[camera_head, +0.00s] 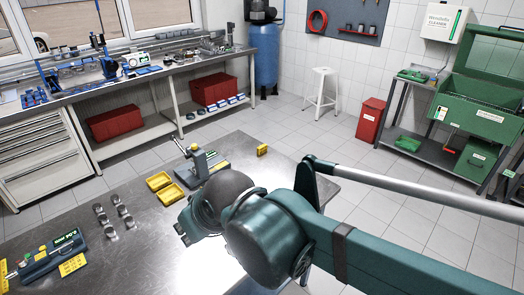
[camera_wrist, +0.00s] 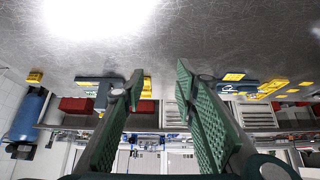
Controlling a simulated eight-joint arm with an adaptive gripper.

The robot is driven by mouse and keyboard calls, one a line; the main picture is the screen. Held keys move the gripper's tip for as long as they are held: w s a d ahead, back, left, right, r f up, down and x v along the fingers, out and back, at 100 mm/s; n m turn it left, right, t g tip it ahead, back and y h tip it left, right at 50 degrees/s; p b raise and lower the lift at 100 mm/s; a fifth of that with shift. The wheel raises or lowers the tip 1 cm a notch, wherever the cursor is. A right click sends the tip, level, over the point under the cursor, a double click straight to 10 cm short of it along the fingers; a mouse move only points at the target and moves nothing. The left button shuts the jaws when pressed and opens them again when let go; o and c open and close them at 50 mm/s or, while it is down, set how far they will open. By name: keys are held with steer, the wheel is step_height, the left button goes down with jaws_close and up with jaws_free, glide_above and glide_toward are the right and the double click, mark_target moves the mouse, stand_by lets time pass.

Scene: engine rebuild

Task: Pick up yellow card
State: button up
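A flat yellow card (camera_head: 72,264) with dark print lies on the steel table at the lower left of the head view, beside a blue device. A yellow card-like piece (camera_wrist: 233,77) shows right of my fingers in the upside-down wrist view. Another small yellow piece (camera_head: 262,149) with a dark mark stands near the table's far right corner; it also shows in the wrist view (camera_wrist: 33,77). I cannot tell which one the task names. My gripper (camera_wrist: 158,72) is open and empty above the table, its fingers wide apart. In the head view my arm hides most of it.
Two yellow trays (camera_head: 158,181) and a grey-green fixture (camera_head: 203,162) stand in the middle of the table. Several metal cups (camera_head: 110,232) stand left of them. The blue device (camera_head: 45,257) is at the left. Bare steel lies between the cups and my arm.

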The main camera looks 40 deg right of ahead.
steer(key=w+d+r+n+g+h+p, duration=0.1)
steer(key=w+d+r+n, duration=0.1)
steer(key=w+d+r, duration=0.4)
steer(key=w+d+r+n+g+p, duration=0.1)
steer(key=w+d+n+p, duration=0.2)
steer(key=w, duration=0.5)
steer(key=n+g+y+p, duration=0.1)
steer(key=n+g+p, duration=0.45)
steer(key=n, duration=0.75)
glide_above(262, 146)
steer(key=shift+t, duration=0.25)
steer(key=f, duration=1.8)
steer(key=shift+w+a+p, duration=0.1)
steer(key=shift+a+p, duration=0.25)
steer(key=shift+a, duration=0.05)
steer(key=shift+d+f, duration=0.35)
steer(key=shift+d, duration=0.1)
steer(key=shift+f, duration=0.1)
